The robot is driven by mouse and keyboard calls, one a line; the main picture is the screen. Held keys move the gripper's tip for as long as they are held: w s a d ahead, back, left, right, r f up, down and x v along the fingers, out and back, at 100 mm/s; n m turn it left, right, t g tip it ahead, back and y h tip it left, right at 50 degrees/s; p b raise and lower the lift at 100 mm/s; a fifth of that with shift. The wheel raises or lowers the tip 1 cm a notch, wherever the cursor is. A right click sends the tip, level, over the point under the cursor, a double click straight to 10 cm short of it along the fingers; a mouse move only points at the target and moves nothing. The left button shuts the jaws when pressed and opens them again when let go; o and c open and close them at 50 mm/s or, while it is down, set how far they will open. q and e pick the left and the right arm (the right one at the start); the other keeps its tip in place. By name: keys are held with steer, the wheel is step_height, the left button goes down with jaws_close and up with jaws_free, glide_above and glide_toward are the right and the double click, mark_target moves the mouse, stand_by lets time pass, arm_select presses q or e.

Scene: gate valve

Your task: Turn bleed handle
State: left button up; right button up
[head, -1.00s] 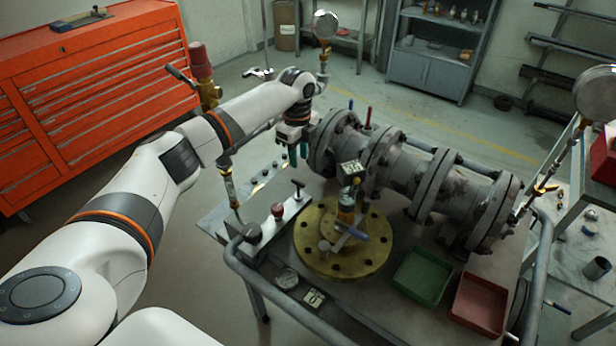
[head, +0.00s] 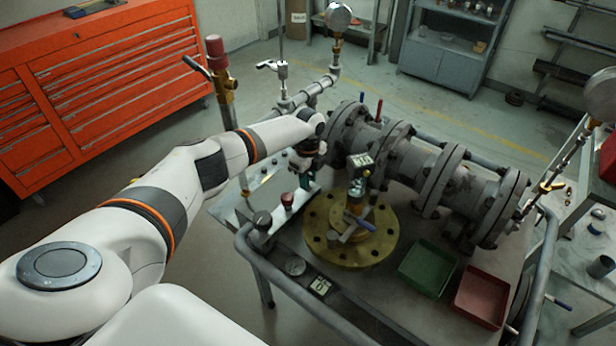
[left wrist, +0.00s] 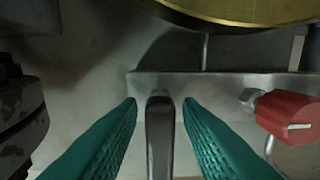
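A dark grey bar handle (left wrist: 160,135), apparently the bleed handle, stands at the metal block (left wrist: 225,85) in the left wrist view. My left gripper (left wrist: 159,104) has its teal fingers apart, one on either side of the handle, with a gap showing on each side. In the head view my left gripper (head: 304,178) is low over the far end of the block, and it hides the handle there. A red knob (left wrist: 288,113) sits right of the fingers; it also shows in the head view (head: 288,200). My right gripper is out of view.
A brass flange (head: 335,245) with a small gauge unit stands right of the block. Grey flanged piping (head: 425,175) runs behind it. A green tray (head: 428,267) and a red tray (head: 482,296) are at the right. A grey rail (head: 290,292) edges the bench.

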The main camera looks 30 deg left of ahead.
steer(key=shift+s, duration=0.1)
arm_select(q)
jaws_close()
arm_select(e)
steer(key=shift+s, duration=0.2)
